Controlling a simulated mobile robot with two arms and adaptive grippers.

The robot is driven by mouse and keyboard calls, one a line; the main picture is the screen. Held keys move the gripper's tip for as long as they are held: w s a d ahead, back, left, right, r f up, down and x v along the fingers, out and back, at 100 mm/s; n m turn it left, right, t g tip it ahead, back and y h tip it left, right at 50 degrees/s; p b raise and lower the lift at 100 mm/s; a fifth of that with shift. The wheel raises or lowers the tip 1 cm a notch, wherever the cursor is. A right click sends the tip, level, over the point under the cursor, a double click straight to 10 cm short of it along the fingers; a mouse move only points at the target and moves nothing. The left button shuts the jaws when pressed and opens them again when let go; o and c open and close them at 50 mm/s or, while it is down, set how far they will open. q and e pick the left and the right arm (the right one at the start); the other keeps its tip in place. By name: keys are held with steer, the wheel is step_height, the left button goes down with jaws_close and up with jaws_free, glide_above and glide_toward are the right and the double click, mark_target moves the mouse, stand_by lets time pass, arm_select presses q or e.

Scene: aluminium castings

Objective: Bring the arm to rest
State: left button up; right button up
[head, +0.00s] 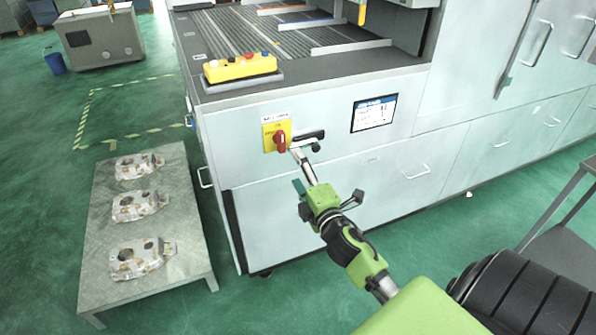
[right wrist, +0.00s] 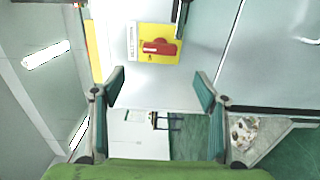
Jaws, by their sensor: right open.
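My right gripper (head: 307,167) reaches in from the lower right and is open in front of the machine's white front panel. Its two teal-padded fingers stand wide apart in the right wrist view (right wrist: 160,88), with nothing between them. A red rotary switch (head: 281,142) on a yellow plate is just up and left of the fingers; it also shows in the right wrist view (right wrist: 160,47), beyond the fingertips. I see no contact with the switch, though the exact gap is hard to tell. My left gripper is not in view.
A low metal table (head: 98,250) bearing three aluminium castings stands at the left. A yellow button box (head: 240,68) sits on the machine's ledge, and a small screen (head: 374,113) is on its panel. A grey table (head: 565,252) is at the right. Green floor lies open at the left.

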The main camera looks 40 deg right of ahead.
steer(key=shift+f, duration=0.15)
stand_by(0.3)
steer(key=s+a+f+m+g+y, duration=0.1)
steer(key=s+a+f+m+g, duration=0.3)
steer(key=f, duration=0.9)
steer(key=s+f+g+y, duration=0.1)
steer(key=s+f, duration=0.4)
steer(key=f, duration=0.7)
steer(key=s+a+f+m+g, duration=0.25)
steer(key=s+f, duration=0.25)
steer(key=f, duration=0.8)
steer(key=s+a+f+m+g, duration=0.2)
steer(key=s+f, duration=0.4)
steer(key=s, duration=0.5)
steer(key=s+a+f+m+g+y, duration=0.1)
steer(key=s+a+f+m+g, duration=0.1)
steer(key=s+a+f+g, duration=0.2)
steer(key=s+a+f+m+g+y, duration=0.1)
steer(key=s+a+f+m+g, duration=0.1)
steer(key=s+f, duration=0.8)
steer(key=s+a+g, duration=0.1)
steer(key=s, duration=0.8)
steer(key=shift+s+a, duration=0.15)
steer(key=shift+s, duration=0.2)
steer(key=shift+m, duration=0.25)
